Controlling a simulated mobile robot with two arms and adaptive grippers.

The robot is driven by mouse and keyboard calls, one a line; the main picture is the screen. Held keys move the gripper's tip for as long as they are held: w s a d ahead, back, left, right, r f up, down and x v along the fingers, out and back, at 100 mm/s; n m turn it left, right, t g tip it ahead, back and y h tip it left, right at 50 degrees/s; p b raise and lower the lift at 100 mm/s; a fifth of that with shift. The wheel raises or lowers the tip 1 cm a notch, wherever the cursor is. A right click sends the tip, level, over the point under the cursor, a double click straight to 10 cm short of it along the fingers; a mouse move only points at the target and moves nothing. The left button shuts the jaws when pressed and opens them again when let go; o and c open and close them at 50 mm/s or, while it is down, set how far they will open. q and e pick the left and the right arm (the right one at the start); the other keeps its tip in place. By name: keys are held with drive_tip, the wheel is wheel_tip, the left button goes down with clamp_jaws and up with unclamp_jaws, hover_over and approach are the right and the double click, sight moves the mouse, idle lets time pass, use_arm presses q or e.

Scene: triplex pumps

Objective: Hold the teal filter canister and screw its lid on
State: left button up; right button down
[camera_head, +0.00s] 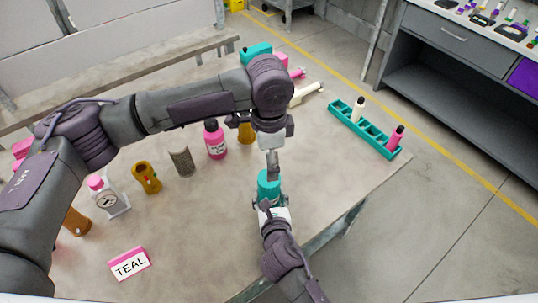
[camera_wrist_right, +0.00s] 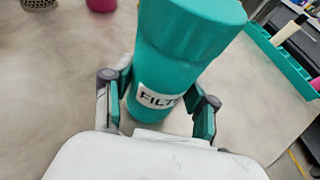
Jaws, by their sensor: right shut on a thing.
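The teal filter canister (camera_head: 268,185) stands upright near the table's front right. Its white label, partly reading "FILT", shows in the right wrist view (camera_wrist_right: 160,98). A wide teal lid (camera_wrist_right: 195,25) sits on top of the body there; whether it is fully tight cannot be told. My right gripper (camera_head: 270,205) is shut around the lower canister body, with a finger on each side in the right wrist view (camera_wrist_right: 160,95). My left gripper (camera_head: 272,170) points down just above the canister top. Its fingers are seen edge-on, so their opening and any contact with the lid are unclear.
A teal rack (camera_head: 365,130) holds a cream and a pink item at right. A pink bottle (camera_head: 215,140), a mesh cylinder (camera_head: 181,160), a brown part (camera_head: 146,177) and a gauge (camera_head: 108,200) stand at left. A "TEAL" sign (camera_head: 130,265) is in front. Table between is clear.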

use_arm(q)
drive_tip(key=n, duration=0.5)
drive_tip(key=shift+r, duration=0.3)
drive_tip(key=shift+f, duration=4.05)
drive_tip(key=c, duration=1.2)
drive_tip(key=o, duration=1.4)
drive_tip(key=shift+c, duration=0.2)
wheel_tip(320, 180, up, 12)
